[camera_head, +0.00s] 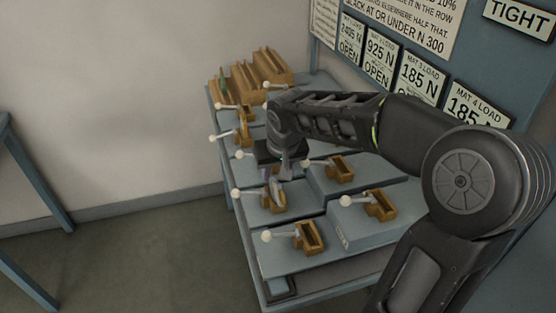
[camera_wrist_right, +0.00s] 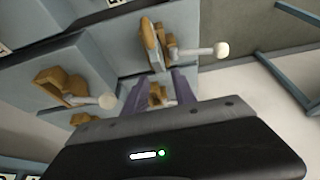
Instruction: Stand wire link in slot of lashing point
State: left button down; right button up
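Several tan lashing points with slots and white-knobbed levers sit on grey stepped blocks. My right gripper (camera_head: 284,172) hangs fingers-down just above and behind a middle-left lashing point (camera_head: 272,203). I see nothing held. My left gripper is out of view.
Other lashing points stand close by at the right (camera_head: 341,169), front right (camera_head: 381,205) and front (camera_head: 308,237), with levers jutting left. A tan slotted rack (camera_head: 262,75) stands at the back. A wall with signs (camera_head: 420,75) bounds the right.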

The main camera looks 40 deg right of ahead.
aim_at(281, 189)
jog(key=b+v, duration=0.1)
jog(key=v, duration=1)
jog(key=shift+r, duration=0.2)
jog(key=shift+o, duration=0.5)
jog(key=shift+s, duration=0.1)
